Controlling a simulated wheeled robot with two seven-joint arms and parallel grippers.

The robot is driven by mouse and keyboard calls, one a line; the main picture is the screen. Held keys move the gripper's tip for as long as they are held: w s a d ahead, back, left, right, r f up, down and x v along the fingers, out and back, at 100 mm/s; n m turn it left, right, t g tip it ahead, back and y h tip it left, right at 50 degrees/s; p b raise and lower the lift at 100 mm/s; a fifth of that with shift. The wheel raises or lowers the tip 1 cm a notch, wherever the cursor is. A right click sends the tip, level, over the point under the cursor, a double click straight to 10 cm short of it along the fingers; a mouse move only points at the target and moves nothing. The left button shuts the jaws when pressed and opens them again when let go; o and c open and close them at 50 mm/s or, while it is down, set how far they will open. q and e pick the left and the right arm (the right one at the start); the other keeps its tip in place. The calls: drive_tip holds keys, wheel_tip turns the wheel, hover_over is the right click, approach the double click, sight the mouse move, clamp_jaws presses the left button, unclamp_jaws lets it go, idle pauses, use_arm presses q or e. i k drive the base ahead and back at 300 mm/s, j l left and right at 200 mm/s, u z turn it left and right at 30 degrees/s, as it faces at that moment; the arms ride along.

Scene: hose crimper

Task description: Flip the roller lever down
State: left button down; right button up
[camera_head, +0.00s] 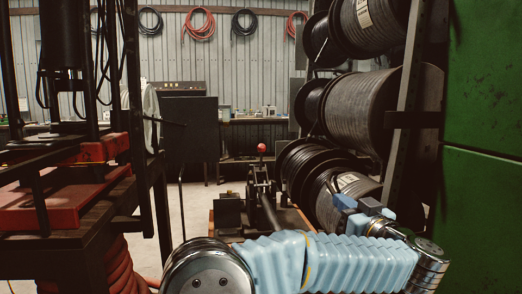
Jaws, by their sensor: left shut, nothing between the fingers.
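A black lever with a red ball knob (262,148) stands roughly upright on a dark metal device (258,188) in the lower middle. The device sits on a bench with a brown top (290,216). My left arm crosses the bottom of the view in a pale blue sleeve and bends back at the right. My left gripper (346,201) is at the lower right, shut and empty, in front of the lower cable reel. It is apart from the lever, to its right and lower. My arm hides the front of the bench. My right gripper is not in view.
Large cable reels (375,107) fill a rack at the right, close to my left gripper. A green cabinet (485,90) stands at the far right. A dark frame with a red press part (65,200) is at the left. Open floor (190,200) shows left of the bench.

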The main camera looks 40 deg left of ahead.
sight(259, 171)
drive_tip(key=i+j, duration=0.15)
drive_tip(key=j, duration=0.2)
drive_tip(key=i+j, duration=0.15)
drive_tip(key=j, duration=0.2)
drive_tip(key=i+j, duration=0.15)
drive_tip(key=j, duration=0.25)
drive_tip(key=i+j, duration=0.15)
drive_tip(key=j, duration=0.2)
